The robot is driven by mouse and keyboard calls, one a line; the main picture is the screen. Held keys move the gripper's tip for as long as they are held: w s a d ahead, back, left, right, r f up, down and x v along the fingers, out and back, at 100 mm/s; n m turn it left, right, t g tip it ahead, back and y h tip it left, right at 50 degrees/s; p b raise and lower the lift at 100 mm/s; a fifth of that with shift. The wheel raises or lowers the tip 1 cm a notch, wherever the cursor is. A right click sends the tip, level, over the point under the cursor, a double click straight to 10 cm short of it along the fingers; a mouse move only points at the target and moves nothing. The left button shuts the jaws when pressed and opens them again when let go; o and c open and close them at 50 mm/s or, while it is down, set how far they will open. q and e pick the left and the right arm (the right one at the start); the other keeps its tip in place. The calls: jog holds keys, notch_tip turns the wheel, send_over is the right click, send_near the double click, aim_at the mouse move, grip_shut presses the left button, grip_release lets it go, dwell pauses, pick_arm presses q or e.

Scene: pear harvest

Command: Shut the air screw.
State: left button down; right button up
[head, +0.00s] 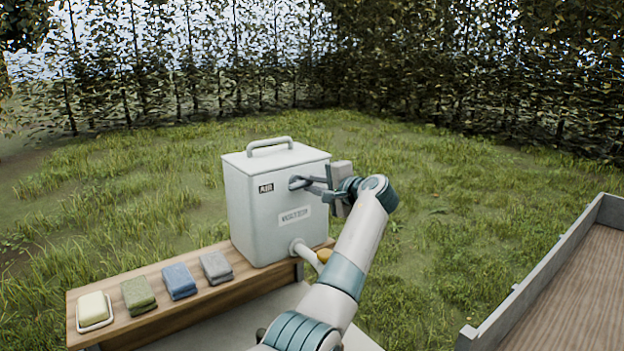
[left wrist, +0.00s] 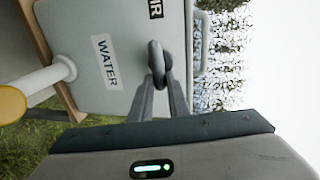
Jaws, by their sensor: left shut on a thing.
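A pale grey water container (head: 265,215) with a top handle stands at the right end of a wooden bench. Its front carries an AIR label (head: 266,188) and a WATER label (head: 294,215). The air screw (head: 294,183), a dark grey loop-shaped knob, sits beside the AIR label. My left gripper (head: 308,184) reaches it from the right and is shut on it. In the left wrist view the two fingers (left wrist: 161,84) close around the screw's knob (left wrist: 156,60). The fingers hide part of the knob, and its thread is not visible. My right gripper is not in view.
A spout (head: 303,250) with a yellow end (head: 323,255) sticks out low on the container. The bench (head: 190,263) also holds folded grey (head: 216,267), blue (head: 179,281) and green (head: 138,294) cloths and a soap dish (head: 95,324). A wooden-floored trailer (head: 575,290) stands at right.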

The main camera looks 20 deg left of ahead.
pick_arm(q)
jog(key=shift+f+m, duration=0.1)
jog(key=shift+m, duration=0.2)
jog(key=c, duration=1.7)
grip_release()
jog(key=shift+s+d+b, duration=0.3)
jog(key=shift+s+d, duration=0.05)
jog(key=shift+d, duration=0.2)
jog(key=shift+b+v, duration=3.2)
jog(key=shift+v, duration=4.75)
jog(key=shift+d, duration=0.1)
